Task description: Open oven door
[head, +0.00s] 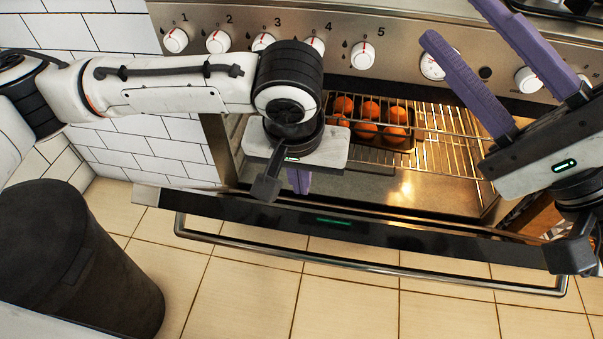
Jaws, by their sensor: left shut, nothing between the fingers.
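The oven door (390,232) is tilted down and outward, and the lit oven cavity shows behind it. Its long metal handle (370,263) runs along the outer side of the door. My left gripper (300,181) points down at the left part of the opening, on the inner side of the door. Its purple fingers are shut and empty, and partly hidden by the gripper body. Whether they touch the door I cannot tell. My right gripper (456,27) is open and empty, with two spread purple fingers in front of the control panel at the upper right, away from the handle.
A wire rack (450,150) inside the oven carries a dark tray (385,141) with several round orange items (370,110). Numbered knobs (362,55) line the panel above. White tiles (130,155) cover the wall at left. Tiled floor (250,290) is clear in front of the door.

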